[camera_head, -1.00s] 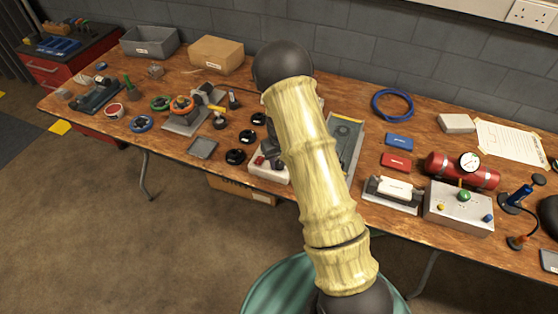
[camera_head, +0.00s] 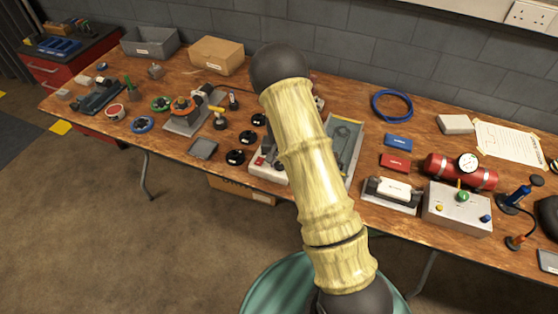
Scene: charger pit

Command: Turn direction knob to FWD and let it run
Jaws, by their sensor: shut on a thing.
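My pale, wood-textured arm with dark joints reaches from the bottom centre up across the middle of the bench. My gripper is hidden behind it, so its jaws and anything in them cannot be seen. A white control box (camera_head: 264,172) with a red button sits at the bench's front edge, left of my arm and partly covered by it. I cannot make out the direction knob or its FWD mark.
A grey-green tray (camera_head: 352,142) lies right of my arm. A red cylinder with a gauge (camera_head: 440,168) and a grey button box (camera_head: 455,207) stand further right. An orange-ringed device (camera_head: 183,106) stands left. Bins line the back, near the block wall.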

